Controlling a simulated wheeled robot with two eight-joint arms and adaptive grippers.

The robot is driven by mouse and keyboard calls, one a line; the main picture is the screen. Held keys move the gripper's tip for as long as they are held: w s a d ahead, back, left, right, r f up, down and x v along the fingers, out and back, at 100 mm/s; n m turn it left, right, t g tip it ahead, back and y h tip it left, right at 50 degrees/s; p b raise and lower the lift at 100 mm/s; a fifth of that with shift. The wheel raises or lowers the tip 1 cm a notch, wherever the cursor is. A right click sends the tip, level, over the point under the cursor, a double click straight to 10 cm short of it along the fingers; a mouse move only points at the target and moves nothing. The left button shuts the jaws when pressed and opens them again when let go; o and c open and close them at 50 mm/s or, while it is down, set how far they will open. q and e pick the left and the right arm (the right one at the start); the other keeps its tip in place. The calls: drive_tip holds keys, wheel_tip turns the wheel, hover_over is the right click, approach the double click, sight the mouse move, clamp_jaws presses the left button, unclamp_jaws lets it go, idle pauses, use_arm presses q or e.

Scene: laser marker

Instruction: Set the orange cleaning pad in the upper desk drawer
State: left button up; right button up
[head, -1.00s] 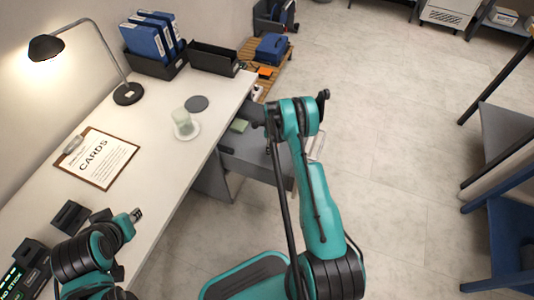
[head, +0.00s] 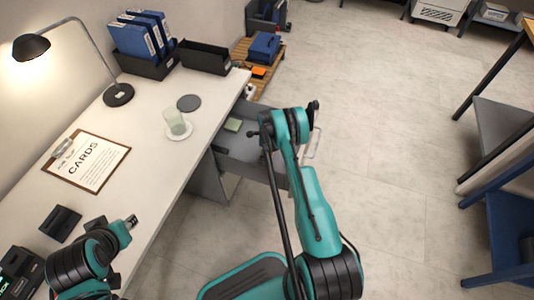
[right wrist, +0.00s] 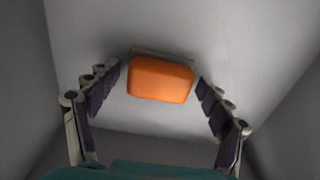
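The orange cleaning pad (right wrist: 160,79) lies on a pale grey surface between grey walls in the right wrist view. My right gripper (right wrist: 157,76) is open, with one finger on each side of the pad and a gap on both sides. In the head view the desk drawer (head: 245,148) is pulled out at the desk's far end, and my right arm covers part of it. The orange pad cannot be made out there. My left gripper (head: 131,221) is over the near edge of the desk; its fingers are too small to read.
The desk (head: 150,140) holds a lamp (head: 118,95), a clipboard (head: 87,161), a glass (head: 175,121) on a white coaster and binders (head: 145,38). The floor (head: 390,150) right of my arm is clear.

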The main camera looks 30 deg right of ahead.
drive_tip(key=shift+r, duration=0.1)
wheel_tip(320, 180, up, 12)
drive_tip(key=p, duration=0.4)
wheel_tip(320, 180, up, 14)
drive_tip(key=n+t, duration=0.1)
drive_tip(key=n, duration=0.4)
hover_over(267, 153)
drive_tip(key=a, duration=0.4)
drive_tip(key=s+a+r+n+t, duration=0.1)
drive_tip(key=s+a+r+n, duration=0.25)
drive_tip(key=r, duration=0.45)
drive_tip(key=s+a+r+n+t, duration=0.1)
drive_tip(key=s+a+r+n, duration=0.2)
drive_tip(key=r, duration=0.5)
drive_tip(key=s+a+r+n+t, duration=0.1)
drive_tip(key=s+a+r+n, duration=0.1)
drive_tip(key=s+n, duration=0.3)
drive_tip(key=s+a+r+n+t, duration=0.1)
drive_tip(key=s+a+r+n, duration=0.1)
drive_tip(key=s+n, duration=0.4)
drive_tip(key=s+a+r+n+t, duration=0.2)
drive_tip(key=s+a+r+n, duration=0.1)
drive_tip(key=s, duration=0.6)
drive_tip(key=shift+s+a+n, duration=0.25)
drive_tip(key=shift+a+n, duration=0.55)
drive_tip(key=shift+n, duration=0.35)
